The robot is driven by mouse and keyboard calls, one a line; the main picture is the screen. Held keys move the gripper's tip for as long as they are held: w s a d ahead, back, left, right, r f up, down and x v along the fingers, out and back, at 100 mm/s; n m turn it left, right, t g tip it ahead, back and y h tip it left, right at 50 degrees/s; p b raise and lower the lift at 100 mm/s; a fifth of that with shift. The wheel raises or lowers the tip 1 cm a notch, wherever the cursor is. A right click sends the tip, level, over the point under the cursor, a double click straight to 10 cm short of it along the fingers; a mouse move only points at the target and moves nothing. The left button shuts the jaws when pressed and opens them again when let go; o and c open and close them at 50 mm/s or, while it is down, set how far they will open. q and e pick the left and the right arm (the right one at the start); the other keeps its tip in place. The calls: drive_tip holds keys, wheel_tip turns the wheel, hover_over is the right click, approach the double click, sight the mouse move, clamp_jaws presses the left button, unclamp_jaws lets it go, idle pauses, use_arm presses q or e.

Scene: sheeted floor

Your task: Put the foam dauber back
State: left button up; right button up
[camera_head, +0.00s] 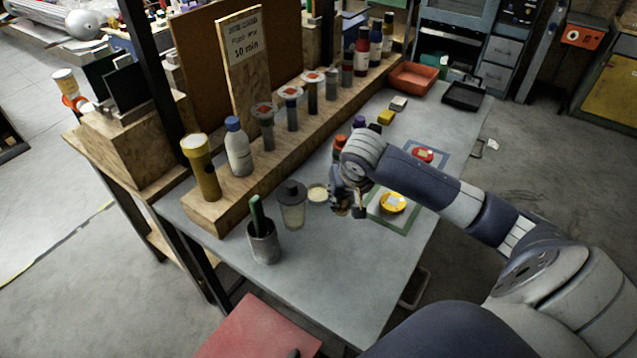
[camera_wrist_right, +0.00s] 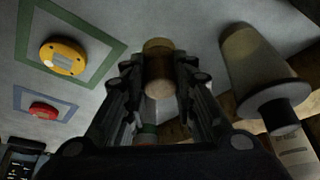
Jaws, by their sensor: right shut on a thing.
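My right gripper (camera_head: 347,208) is low over the grey table, left of the yellow disc. It is shut on the foam dauber (camera_wrist_right: 158,68), a short cylinder with a tan end and a brown middle, seen between the fingers in the right wrist view. I cannot tell whether the dauber touches the table.
A wooden ledge (camera_head: 287,150) with several bottles runs behind. The table's front (camera_head: 340,285) is clear.

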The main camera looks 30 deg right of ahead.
drive_tip(key=w, duration=0.3)
drive_tip(key=w+p, duration=0.1)
drive_tip(key=w, duration=0.5)
drive_tip(key=shift+w+d+f+p, duration=0.15)
drive_tip(key=shift+w+f+p, duration=0.1)
drive_tip(key=shift+f+p, duration=0.1)
drive_tip(key=shift+w+f, duration=0.15)
drive_tip(key=shift+w, duration=0.6)
drive_tip(key=shift+w+f, duration=0.1)
drive_tip(key=shift+w, duration=0.15)
wheel_tip(320, 180, down, 3)
drive_tip(key=shift+s+r+p, duration=0.1)
drive_tip(key=shift+r+p, duration=0.1)
drive_tip(key=shift+p, duration=0.55)
drive_tip(key=shift+f, duration=0.4)
drive_tip(key=shift+f, duration=0.1)
drive_tip(key=o, duration=0.9)
drive_tip(key=shift+o, duration=0.2)
